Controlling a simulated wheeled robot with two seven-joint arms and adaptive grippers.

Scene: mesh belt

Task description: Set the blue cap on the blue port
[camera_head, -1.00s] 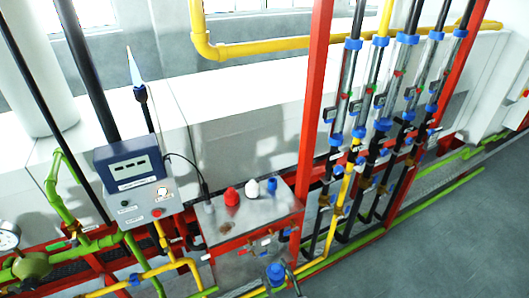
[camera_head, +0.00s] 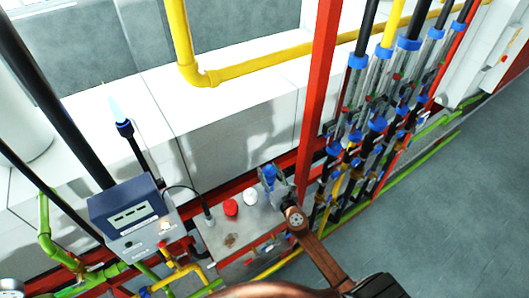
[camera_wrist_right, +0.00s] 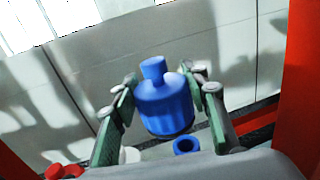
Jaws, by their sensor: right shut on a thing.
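The blue cap (camera_head: 268,174) is between the fingers of my right gripper (camera_head: 276,186), which is shut on it. In the right wrist view the cap (camera_wrist_right: 164,106) is roughly upright, with a narrow knob on top, between the two green finger pads. The blue port (camera_wrist_right: 187,146) shows there as a blue ring, just below and slightly right of the cap; the two look apart. In the head view the gripper and cap hide the port. My left gripper is not in view.
A red cap (camera_head: 231,207) and a white cap (camera_head: 250,197) stand on the metal box (camera_head: 212,233), left of my gripper. A red post (camera_head: 318,85) rises close by on the right, with several pipes beyond it. A blue meter box (camera_head: 125,211) stands at the left.

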